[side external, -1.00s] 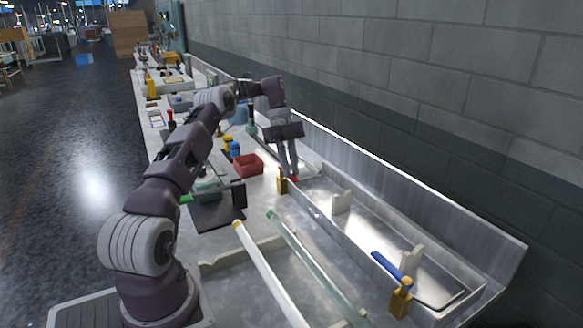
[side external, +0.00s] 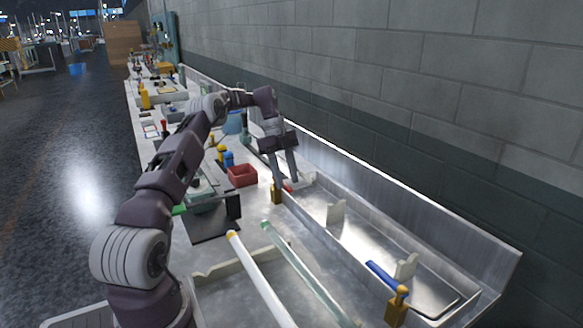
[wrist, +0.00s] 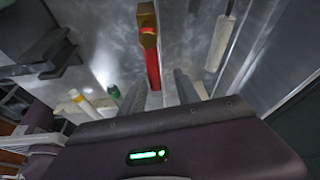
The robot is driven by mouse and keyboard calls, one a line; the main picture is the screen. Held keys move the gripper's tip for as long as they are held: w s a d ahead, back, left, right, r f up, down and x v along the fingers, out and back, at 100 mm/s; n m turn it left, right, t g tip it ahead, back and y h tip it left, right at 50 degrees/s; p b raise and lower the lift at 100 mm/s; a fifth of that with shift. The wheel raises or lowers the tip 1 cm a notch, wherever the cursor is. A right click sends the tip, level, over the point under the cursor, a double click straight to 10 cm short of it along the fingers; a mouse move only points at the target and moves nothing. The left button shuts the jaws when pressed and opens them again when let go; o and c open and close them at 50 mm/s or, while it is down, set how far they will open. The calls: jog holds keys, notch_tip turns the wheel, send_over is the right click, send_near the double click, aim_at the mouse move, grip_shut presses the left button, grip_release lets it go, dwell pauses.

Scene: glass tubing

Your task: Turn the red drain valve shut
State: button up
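The red drain valve has a brass body (side external: 277,193) and a red lever (side external: 288,188) at the far end of the metal trough. My gripper (side external: 288,181) points down at the lever, its two fingers apart. In the wrist view the red lever (wrist: 153,68) runs from the brass body (wrist: 147,38) toward my gripper (wrist: 169,92). Its near end is by the left finger; the right finger stands clear to its right. I cannot tell whether the left finger touches the lever. Nothing is held between the fingers.
A blue-handled valve (side external: 397,304) stands at the trough's near end. Pale upright supports (side external: 335,215) stand in the trough. A red bin (side external: 242,175) is left of the red valve. Two long tubes (side external: 262,280) lie in front. A metal backsplash (side external: 400,185) and block wall run behind.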

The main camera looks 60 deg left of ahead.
jog(key=w+a+n+t+y, duration=0.4)
jog(key=a+n, duration=0.1)
jog(key=n, duration=1.1)
jog(key=w+v, duration=0.1)
jog(key=v, duration=0.6)
jog(key=s+d+r, duration=0.1)
jog(key=d+r, duration=0.4)
jog(key=d, duration=0.4)
jog(key=s+d+r, duration=0.1)
jog(key=d+r, duration=0.4)
jog(key=d, duration=0.3)
jog(key=s+d+r, duration=0.4)
jog(key=s+d, duration=0.7)
jog(key=d, duration=0.4)
jog(key=shift+y, duration=0.3)
jog(key=shift+s, duration=0.15)
